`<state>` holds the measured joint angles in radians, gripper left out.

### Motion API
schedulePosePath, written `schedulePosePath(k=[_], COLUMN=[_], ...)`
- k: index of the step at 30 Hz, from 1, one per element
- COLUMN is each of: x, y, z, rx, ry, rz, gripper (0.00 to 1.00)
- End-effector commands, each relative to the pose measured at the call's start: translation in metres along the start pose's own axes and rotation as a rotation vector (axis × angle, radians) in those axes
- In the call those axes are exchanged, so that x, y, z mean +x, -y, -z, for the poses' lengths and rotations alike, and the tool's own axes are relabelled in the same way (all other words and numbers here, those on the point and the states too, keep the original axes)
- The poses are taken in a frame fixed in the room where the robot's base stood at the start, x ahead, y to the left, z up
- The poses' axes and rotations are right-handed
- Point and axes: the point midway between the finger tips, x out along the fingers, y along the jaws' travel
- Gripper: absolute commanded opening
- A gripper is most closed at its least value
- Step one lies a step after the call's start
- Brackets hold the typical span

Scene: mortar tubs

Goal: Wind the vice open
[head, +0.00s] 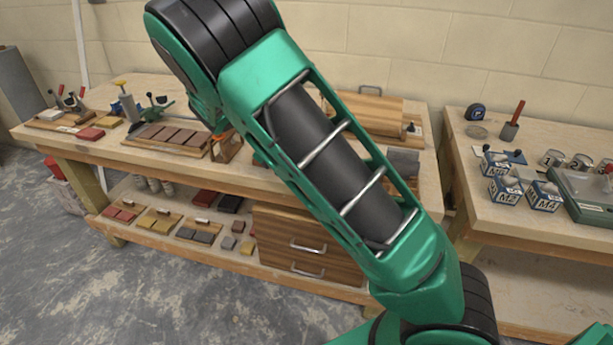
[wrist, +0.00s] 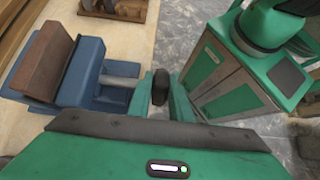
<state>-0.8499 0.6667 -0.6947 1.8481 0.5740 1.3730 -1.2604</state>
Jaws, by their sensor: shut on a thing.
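The blue vice (wrist: 85,72) sits at the edge of the bench in the wrist view. A brown block (wrist: 42,60) stands between its jaws. A grey screw (wrist: 118,80) runs from the vice toward the right and ends at a dark handle (wrist: 160,86). My gripper (wrist: 160,98) is shut on this handle, with a green finger on each side of it. In the head view my arm crosses the middle of the picture and hides the vice and my gripper.
The wooden bench (head: 65,142) carries blocks, clamps and boards. A second bench (head: 470,190) at the right holds small labelled boxes (head: 504,190) and a tape measure (head: 475,112). Grey floor (head: 70,270) lies open in front.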

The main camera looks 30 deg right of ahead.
Motion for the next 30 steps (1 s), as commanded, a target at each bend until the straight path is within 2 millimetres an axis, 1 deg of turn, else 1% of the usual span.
schedulePosePath(k=[1,17,18,19,27,30], x=[-0.0024,-0.0024,-0.0024,-0.0024,-0.0013,-0.0046], y=[-0.0049,-0.0056,-0.0057,-0.0055,-0.0028,-0.0025], z=[0.0004,-0.0004,-0.0003,-0.0003,-0.0001,0.0004], rx=[0.006,0.008,0.008,0.008,0.004,0.003], ry=[-0.001,0.011,0.011,0.011,0.015,0.016], rz=[-0.012,-0.01,-0.01,-0.01,-0.005,-0.005], gripper=[0.0,0.0,0.28,0.35,0.37,0.37])
